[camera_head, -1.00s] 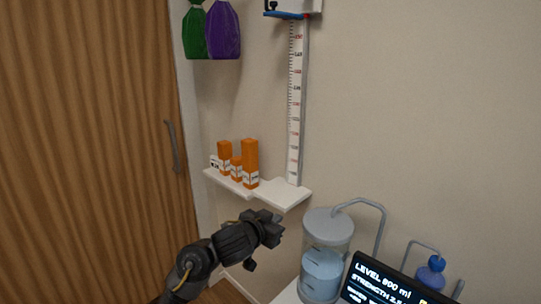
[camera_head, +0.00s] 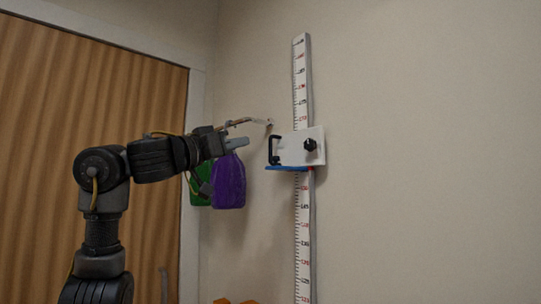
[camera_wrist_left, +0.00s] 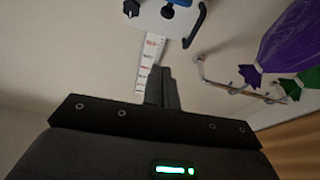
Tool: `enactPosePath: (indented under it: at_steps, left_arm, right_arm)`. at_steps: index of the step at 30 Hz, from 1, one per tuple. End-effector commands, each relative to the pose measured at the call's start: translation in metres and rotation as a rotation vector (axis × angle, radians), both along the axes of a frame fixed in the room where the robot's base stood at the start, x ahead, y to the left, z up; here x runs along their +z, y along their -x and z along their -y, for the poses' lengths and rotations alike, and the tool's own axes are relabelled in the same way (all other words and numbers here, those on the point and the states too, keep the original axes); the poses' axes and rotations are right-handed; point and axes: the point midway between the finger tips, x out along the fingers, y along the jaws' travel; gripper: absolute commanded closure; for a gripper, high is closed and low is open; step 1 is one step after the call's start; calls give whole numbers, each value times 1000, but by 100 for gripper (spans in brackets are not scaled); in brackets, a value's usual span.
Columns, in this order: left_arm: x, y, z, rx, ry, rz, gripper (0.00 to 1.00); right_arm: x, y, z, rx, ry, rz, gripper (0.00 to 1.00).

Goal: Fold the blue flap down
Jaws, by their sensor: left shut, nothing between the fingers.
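The blue flap (camera_head: 289,169) is a thin blue plate along the lower edge of a white slider block (camera_head: 293,149) on the wall-mounted measuring scale. It looks roughly level, seen almost edge-on. The block carries a black handle and a black knob. My left gripper (camera_head: 240,143) is shut and empty, left of the block at about its height, apart from it in the picture. In the left wrist view the shut fingers (camera_wrist_left: 161,86) point towards the scale (camera_wrist_left: 151,58). A blue part shows there at the top edge of the block (camera_wrist_left: 165,22). My right gripper is out of view.
The upright scale (camera_head: 303,235) runs up the wall. A purple bag (camera_head: 229,182) and a green bag (camera_head: 200,191) hang just below my left gripper, near a thin hook rail (camera_wrist_left: 235,91). A wooden door (camera_head: 60,130) stands at left. The wall to the right is bare.

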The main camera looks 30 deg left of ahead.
Motion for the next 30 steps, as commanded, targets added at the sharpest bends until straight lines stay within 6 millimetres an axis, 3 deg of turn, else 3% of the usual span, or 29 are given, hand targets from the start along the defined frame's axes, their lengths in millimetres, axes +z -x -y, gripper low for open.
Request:
enactPosePath:
  at_steps: [13,28,30]
  left_arm:
    - [4,-8,2,0,-1,-2,100]
    - [33,-94,31,1,0,-4,100]
    - [15,-92,29,4,-3,-1,100]
  right_arm:
    - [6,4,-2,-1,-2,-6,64]
    - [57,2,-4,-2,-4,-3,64]
    - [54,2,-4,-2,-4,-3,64]
